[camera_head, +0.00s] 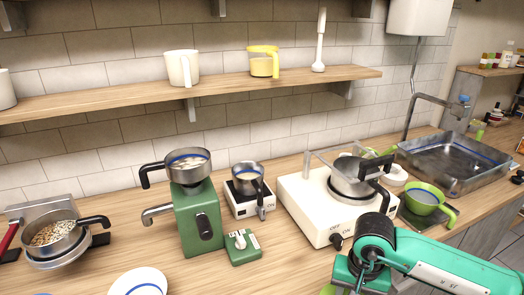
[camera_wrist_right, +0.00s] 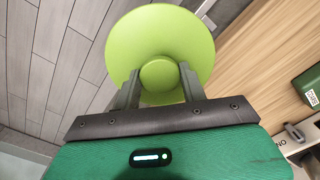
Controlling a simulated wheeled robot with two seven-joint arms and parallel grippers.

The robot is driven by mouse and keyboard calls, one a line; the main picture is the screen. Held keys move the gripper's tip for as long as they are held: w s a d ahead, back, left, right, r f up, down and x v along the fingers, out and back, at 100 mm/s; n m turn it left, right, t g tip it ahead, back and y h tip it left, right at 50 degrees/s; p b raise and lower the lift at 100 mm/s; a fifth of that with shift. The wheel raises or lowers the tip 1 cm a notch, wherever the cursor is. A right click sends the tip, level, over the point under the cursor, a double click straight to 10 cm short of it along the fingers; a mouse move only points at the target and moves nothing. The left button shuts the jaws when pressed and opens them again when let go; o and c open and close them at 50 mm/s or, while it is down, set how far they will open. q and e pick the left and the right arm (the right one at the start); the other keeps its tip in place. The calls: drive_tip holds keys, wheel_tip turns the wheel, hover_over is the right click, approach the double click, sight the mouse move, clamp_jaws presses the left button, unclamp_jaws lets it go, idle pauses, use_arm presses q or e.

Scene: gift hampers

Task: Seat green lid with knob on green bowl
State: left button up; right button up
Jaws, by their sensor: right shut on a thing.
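The green lid (camera_wrist_right: 160,32) fills the top middle of the right wrist view, with its round knob (camera_wrist_right: 157,75) facing me. My right gripper (camera_wrist_right: 158,82) is shut on the knob, one dark finger on each side. The green bowl (camera_head: 424,199) has a green handle and sits on the counter at the right in the head view, on a dark flat base between the white cooker and the sink. The lid is apart from the bowl. In the head view my right arm hides most of the gripper and lid. My left gripper is not in view.
A white cooker (camera_head: 309,213) with a steel pot (camera_head: 346,184) stands left of the bowl. A sink (camera_head: 452,168) lies behind the bowl at the right. A green box-shaped appliance (camera_head: 200,222) and a small green box (camera_head: 243,249) stand further left. A shelf (camera_head: 225,88) runs above.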

drive_tip(key=n, duration=0.1)
drive_tip(key=d+f+n, duration=0.1)
drive_tip(key=n, duration=0.2)
drive_tip(key=shift+s+d+f, duration=0.15)
drive_tip(key=shift+s+f, duration=0.05)
drive_tip(key=shift+f, duration=0.05)
